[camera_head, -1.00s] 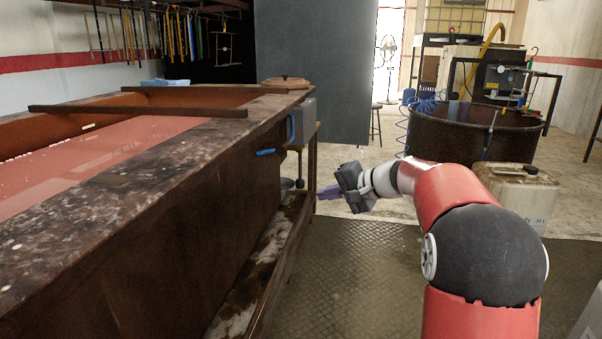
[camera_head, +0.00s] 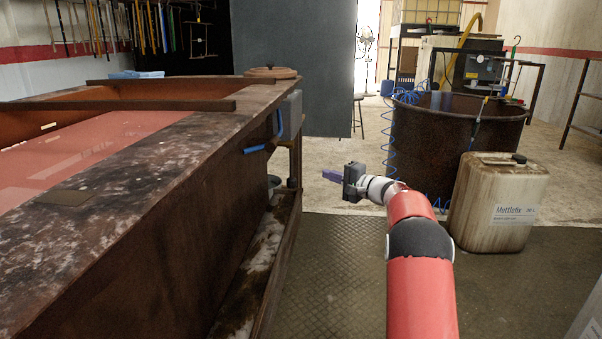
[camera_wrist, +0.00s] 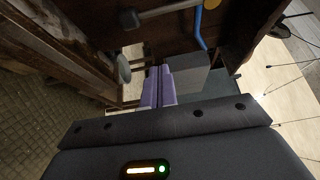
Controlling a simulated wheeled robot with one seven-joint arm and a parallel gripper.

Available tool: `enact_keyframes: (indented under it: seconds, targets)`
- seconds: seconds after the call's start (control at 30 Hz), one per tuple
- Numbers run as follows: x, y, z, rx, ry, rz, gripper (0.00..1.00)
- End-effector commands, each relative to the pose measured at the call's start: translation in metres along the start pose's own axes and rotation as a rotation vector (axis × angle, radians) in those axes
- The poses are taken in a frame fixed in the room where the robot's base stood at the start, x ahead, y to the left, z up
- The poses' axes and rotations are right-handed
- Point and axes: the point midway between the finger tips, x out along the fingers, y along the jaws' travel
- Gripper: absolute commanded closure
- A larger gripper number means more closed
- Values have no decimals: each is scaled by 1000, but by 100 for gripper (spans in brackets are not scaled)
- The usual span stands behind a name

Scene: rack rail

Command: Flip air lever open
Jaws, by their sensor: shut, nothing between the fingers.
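A blue bent piece (camera_head: 262,147), which looks like the air lever, is on the side of the long rusty trough (camera_head: 215,185) near its far end. One part runs level and another curves up beside a grey box (camera_head: 291,113). In the wrist view a blue piece (camera_wrist: 198,28) hangs at the top, beyond my fingertips. My gripper (camera_head: 328,175) is to the right of the trough, a clear gap away from the blue piece and a little lower in the picture. Its purple fingers (camera_wrist: 157,86) are shut together and hold nothing.
A metal rod with a round end (camera_wrist: 130,18) shows at the top of the wrist view. A stained jerrycan (camera_head: 497,203) and a round rusty tub (camera_head: 460,125) with a coiled blue hose stand at right. The patterned floor mat (camera_head: 335,270) beside the trough is clear.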

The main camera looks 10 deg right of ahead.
Motion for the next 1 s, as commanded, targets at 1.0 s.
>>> enact_keyframes:
  seconds: [1.0]
  targets:
    - [97, 0, 13, 1, -3, 1, 100]
